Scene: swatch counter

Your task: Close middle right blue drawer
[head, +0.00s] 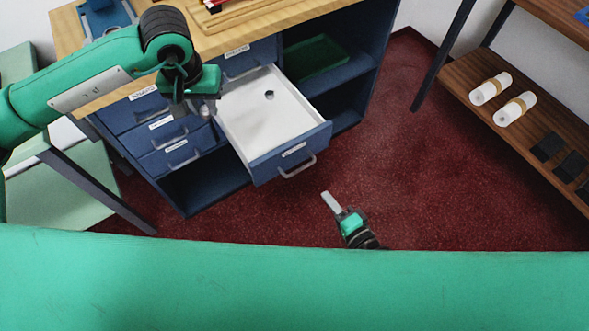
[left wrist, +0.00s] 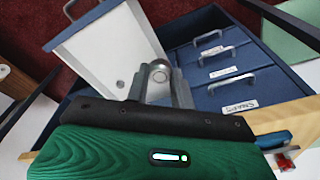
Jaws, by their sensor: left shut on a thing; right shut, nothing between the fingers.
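The blue drawer (head: 291,155) in the cabinet's right column is pulled far out, its white inside showing with one small dark round spot. Its front has a pale label and a grey bar handle (head: 297,168). It also shows in the left wrist view (left wrist: 98,50). My left gripper (head: 203,108) is at the drawer's left side wall, close to the cabinet face; its fingers (left wrist: 160,80) overlap that wall in the left wrist view.
Closed blue drawers (head: 169,130) with labels and handles fill the left column. A closed drawer (head: 249,58) sits above the open one. An open shelf with a green tray (head: 317,56) is at right. A wooden rack (head: 540,140) stands far right. Red carpet (head: 440,180) between is clear.

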